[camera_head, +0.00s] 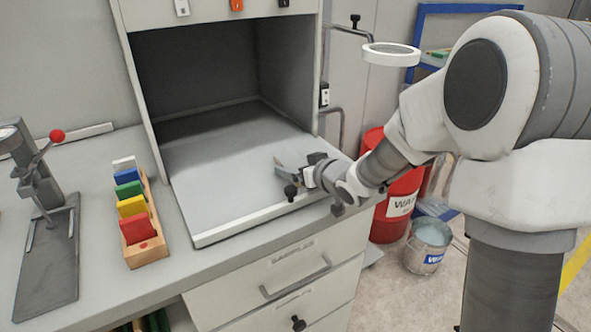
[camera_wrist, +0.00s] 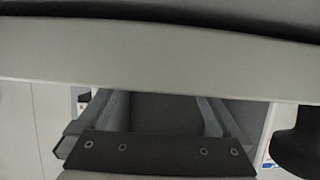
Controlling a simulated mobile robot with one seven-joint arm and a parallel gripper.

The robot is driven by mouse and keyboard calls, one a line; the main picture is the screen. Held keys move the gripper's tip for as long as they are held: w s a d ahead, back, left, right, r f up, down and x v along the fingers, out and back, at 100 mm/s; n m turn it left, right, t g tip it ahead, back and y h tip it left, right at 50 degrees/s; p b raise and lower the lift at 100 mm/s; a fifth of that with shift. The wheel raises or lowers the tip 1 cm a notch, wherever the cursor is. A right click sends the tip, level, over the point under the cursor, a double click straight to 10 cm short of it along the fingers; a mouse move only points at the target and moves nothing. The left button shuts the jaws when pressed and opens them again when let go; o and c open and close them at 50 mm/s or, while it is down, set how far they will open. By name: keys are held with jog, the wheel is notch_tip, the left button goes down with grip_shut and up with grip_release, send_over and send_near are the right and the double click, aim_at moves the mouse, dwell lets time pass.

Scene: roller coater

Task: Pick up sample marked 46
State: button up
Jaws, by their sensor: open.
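Several flat coloured samples stand in a wooden rack (camera_head: 152,250) on the bench at the left of the head view: a white one (camera_head: 124,164), a blue one (camera_head: 127,176), a green one (camera_head: 130,190), a yellow one (camera_head: 131,206) and a red one (camera_head: 137,230). I cannot read 46 on any of them. My gripper (camera_head: 284,168) is at the right front of the booth floor, well to the right of the rack. In the wrist view its two fingers (camera_wrist: 160,108) are apart with nothing seen between them.
The open booth has a pale floor (camera_head: 215,175) with a raised front edge. A stand with a red-knobbed lever (camera_head: 45,205) is left of the rack. Drawers (camera_head: 290,270) are below; a red bin (camera_head: 395,205) and bucket (camera_head: 428,245) stand right.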

jog(key=shift+c, duration=0.3)
jog(key=c, duration=1.3)
jog(key=shift+o, duration=0.2)
jog(key=shift+r, duration=0.1)
